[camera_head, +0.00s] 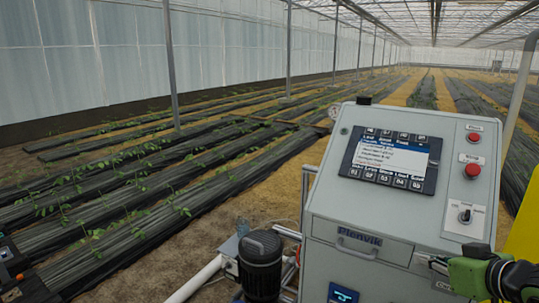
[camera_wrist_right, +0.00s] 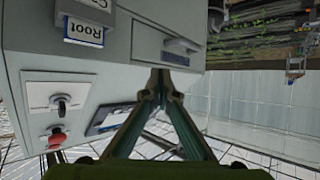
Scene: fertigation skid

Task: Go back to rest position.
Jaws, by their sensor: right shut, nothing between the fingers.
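My right gripper (camera_head: 432,262) reaches in from the lower right, in front of the grey control cabinet (camera_head: 330,190). It is shut and empty. In the right wrist view, its fingers (camera_wrist_right: 160,78) meet in a point close to the cabinet front (camera_wrist_right: 60,20), near a drawer with a light handle (camera_wrist_right: 180,45). I cannot tell whether the fingertips touch the cabinet.
The cabinet carries a screen (camera_head: 390,158), red buttons (camera_head: 473,171) and a black selector knob (camera_head: 465,216). A dark motor (camera_head: 260,262) and white pipe (camera_head: 196,279) stand left of it. Crop rows (camera_head: 130,205) fill the floor beyond. A yellow surface (camera_head: 524,230) is at the right edge.

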